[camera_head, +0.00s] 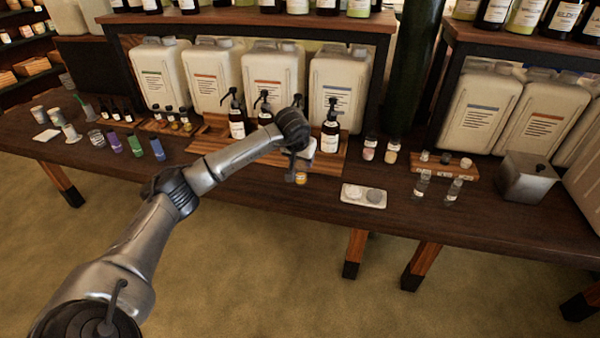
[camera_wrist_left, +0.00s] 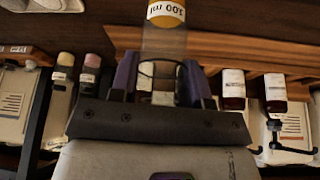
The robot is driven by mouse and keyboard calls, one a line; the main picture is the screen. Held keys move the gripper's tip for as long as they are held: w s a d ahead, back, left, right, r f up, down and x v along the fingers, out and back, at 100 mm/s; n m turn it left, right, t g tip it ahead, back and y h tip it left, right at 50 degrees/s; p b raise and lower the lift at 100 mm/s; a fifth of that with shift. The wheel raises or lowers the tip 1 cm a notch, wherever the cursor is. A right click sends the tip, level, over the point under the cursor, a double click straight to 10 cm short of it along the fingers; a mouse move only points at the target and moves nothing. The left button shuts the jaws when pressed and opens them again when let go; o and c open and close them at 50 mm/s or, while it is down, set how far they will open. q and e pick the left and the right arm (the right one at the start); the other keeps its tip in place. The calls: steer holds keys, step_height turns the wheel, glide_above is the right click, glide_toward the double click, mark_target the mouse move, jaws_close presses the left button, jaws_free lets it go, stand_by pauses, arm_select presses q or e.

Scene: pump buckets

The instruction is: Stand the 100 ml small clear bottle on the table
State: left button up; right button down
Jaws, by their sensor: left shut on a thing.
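The small clear bottle (camera_wrist_left: 163,45) is held between the two fingers of my left gripper (camera_wrist_left: 160,82) in the left wrist view. Its round yellow end reads "100 ml" and points away from the gripper. In the head view my left gripper (camera_head: 293,168) is over the front part of the dark wooden table (camera_head: 230,165), and the bottle's yellow end (camera_head: 300,179) shows just beside it. The gripper hides most of the bottle there. I cannot tell whether the bottle touches the table. My right gripper is not in view.
Dark pump bottles (camera_head: 330,137) stand on a wooden board (camera_head: 338,158) behind the gripper. A pale tray (camera_head: 347,198) with round pieces lies to the right, with two other small clear bottles (camera_head: 421,185) beyond it. Large white canisters (camera_head: 340,82) line the back.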

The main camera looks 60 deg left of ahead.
mark_target(300, 169)
arm_select(q)
steer(key=shift+s+a+f, duration=0.1)
steer(key=shift+a+f, duration=0.1)
steer(key=shift+a, duration=0.15)
steer(key=shift+f+b, duration=0.7)
steer(key=shift+f, duration=1.35)
steer(key=shift+f, duration=0.1)
steer(key=o, duration=0.9)
steer(key=shift+o, duration=0.2)
